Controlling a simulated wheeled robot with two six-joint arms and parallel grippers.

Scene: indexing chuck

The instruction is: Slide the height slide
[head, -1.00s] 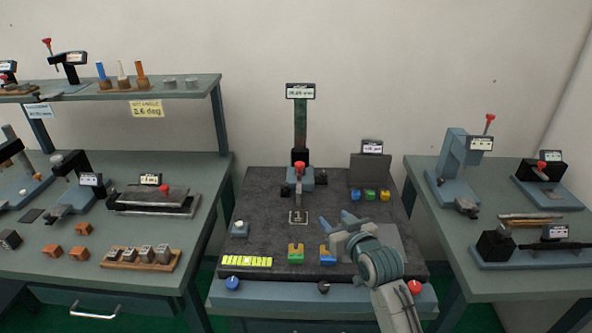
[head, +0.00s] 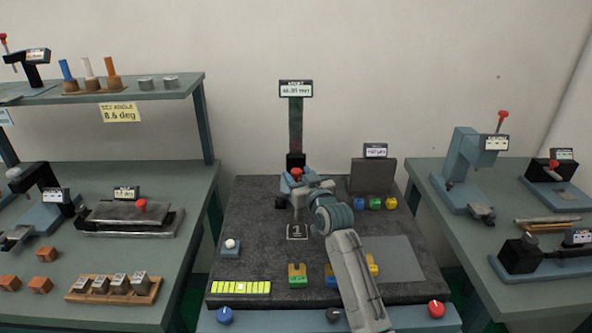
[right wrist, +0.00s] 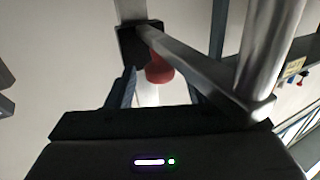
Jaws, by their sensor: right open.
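The height gauge stands at the back of the dark granite plate, with a dark green column (head: 296,125) and a display (head: 296,89) on top. Its slide has a red knob (head: 296,174) low on the column. My right gripper (head: 299,186) is at the slide, its fingers largely hidden by its own body. In the right wrist view the red knob (right wrist: 159,68) shows between the two open fingers (right wrist: 160,88). I cannot tell whether they touch it. My left gripper is not in view.
Side benches with instruments stand left (head: 190,190) and right (head: 425,180). The plate's left middle is fairly clear.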

